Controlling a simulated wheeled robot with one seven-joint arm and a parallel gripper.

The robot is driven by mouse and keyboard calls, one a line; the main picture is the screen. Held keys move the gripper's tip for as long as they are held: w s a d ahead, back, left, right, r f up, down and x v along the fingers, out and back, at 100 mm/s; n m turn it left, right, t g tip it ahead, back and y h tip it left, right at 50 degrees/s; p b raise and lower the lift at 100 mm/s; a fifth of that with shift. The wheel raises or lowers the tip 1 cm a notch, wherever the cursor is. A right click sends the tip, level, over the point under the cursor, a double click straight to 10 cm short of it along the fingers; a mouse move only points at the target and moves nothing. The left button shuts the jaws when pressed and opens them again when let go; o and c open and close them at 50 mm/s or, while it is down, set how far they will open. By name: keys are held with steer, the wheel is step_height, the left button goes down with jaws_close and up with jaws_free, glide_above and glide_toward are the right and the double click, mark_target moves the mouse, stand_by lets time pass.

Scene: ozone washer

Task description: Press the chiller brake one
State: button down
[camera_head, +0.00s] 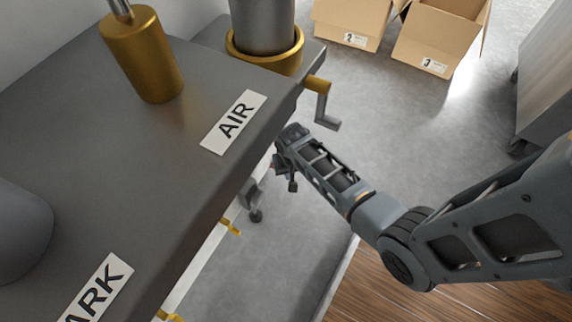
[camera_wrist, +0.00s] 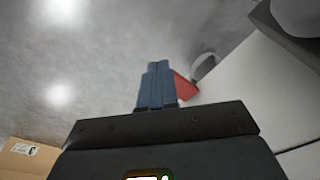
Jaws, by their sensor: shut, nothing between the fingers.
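In the wrist view my gripper (camera_wrist: 158,68) is shut, its two blue-grey fingers side by side with nothing between them. A red tab (camera_wrist: 187,87), likely the chiller brake, shows just right of the fingers, partly hidden behind them. It sits beside a grey rounded part (camera_wrist: 205,66) that looks like a caster wheel. I cannot tell whether the fingers touch the tab. In the head view the end of my arm reaches down beside the grey machine (camera_head: 165,200), and my fingertips are not clear there. No red tab shows in the head view.
The machine top carries an AIR label (camera_head: 234,122) and a brass-coloured cylinder (camera_head: 143,55). A crank handle (camera_head: 322,105) juts from its edge near my arm. Cardboard boxes (camera_head: 350,20) stand at the back. A metal cabinet (camera_head: 546,75) is at right. Grey floor between is clear.

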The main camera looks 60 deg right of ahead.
step_height(320, 180, up, 7)
steer(key=p, duration=0.3)
steer(key=shift+s+a, duration=0.25)
steer(key=shift+a, duration=0.05)
